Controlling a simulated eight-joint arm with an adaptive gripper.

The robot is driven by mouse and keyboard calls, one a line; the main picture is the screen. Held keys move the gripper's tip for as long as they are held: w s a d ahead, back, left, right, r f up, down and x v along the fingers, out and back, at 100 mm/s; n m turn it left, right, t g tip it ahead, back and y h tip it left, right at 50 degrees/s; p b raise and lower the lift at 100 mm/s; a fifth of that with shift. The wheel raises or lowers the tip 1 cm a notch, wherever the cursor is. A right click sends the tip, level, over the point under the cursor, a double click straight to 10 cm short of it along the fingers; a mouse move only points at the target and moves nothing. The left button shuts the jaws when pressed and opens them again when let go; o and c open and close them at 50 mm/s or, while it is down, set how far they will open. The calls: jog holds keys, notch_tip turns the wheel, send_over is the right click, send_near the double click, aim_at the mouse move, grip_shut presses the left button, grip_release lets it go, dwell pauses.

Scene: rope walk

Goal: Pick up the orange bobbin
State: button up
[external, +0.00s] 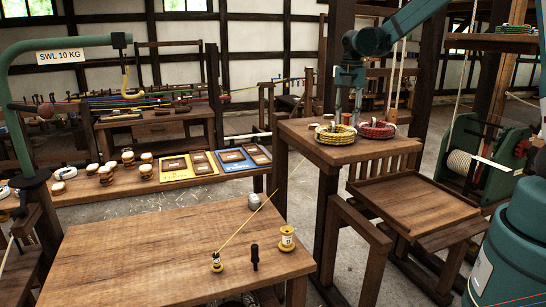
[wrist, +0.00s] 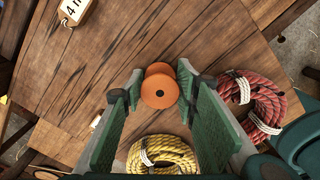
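The orange bobbin (wrist: 160,88) stands on the wooden table, seen from above in the wrist view with its flanged top facing the camera. My gripper (wrist: 160,86) is open, its green-padded fingers on either side of the bobbin, with a narrow gap visible at each side. In the external view my gripper (external: 347,104) points straight down over the raised table at the back, and the small orange bobbin (external: 346,118) shows just below or between its fingertips. The exact height of the fingertips on the bobbin is hard to tell.
A yellow rope coil (wrist: 162,155) and a red rope coil (wrist: 250,105) lie close beside the gripper. A label tag (wrist: 75,10) lies at the wrist view's upper left. The wood beyond the bobbin is clear. A lower workbench (external: 150,250) stands in front.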

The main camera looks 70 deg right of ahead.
aim_at(347, 114)
jog(key=c, duration=0.4)
jog(key=shift+r, duration=0.2)
jog(key=shift+r, duration=4.85)
